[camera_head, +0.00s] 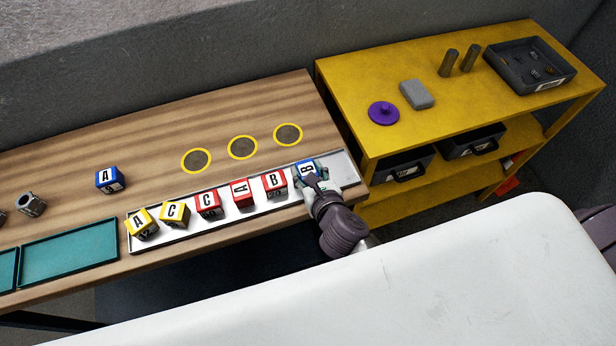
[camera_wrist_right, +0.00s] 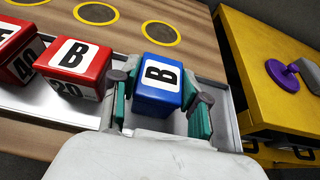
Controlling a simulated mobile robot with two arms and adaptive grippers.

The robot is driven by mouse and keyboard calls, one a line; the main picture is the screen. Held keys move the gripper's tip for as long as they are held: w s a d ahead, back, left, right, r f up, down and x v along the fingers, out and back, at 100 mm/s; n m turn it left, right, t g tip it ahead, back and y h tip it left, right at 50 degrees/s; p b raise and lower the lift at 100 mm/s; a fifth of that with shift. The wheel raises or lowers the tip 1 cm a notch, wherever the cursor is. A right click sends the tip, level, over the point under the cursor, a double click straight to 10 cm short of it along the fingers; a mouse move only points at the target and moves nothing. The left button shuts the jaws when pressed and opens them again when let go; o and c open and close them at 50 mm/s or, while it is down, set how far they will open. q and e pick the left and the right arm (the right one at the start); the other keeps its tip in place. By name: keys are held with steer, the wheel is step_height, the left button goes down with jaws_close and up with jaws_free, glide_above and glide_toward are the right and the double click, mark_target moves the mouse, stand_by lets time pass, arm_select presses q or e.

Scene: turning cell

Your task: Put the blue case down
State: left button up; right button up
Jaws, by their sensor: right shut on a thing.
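The blue case (camera_head: 307,169), marked B, is at the right part of the long white tray (camera_head: 345,168) on the wooden bench. It also shows in the right wrist view (camera_wrist_right: 160,84). My right gripper (camera_head: 312,183) is shut on it, with one green-padded finger (camera_wrist_right: 161,104) on each side. Whether the case touches the tray floor cannot be told. Another blue case (camera_head: 110,180), marked A, stands on the bench at the left. My left gripper is not in view.
Red cases (camera_head: 274,184) and yellow cases (camera_head: 143,223) stand in the tray to the left. Yellow-ringed dark discs (camera_head: 242,147) lie behind it. Teal trays (camera_head: 70,252) are at far left. A yellow shelf (camera_head: 350,95) stands right. The tray's right end is bare.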

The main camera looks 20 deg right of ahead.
steer(key=shift+f, duration=0.1)
steer(key=o, duration=1.2)
steer(key=shift+o, duration=0.2)
steer(key=shift+r, duration=0.2)
steer(key=b+v, duration=0.2)
steer(key=v, duration=1)
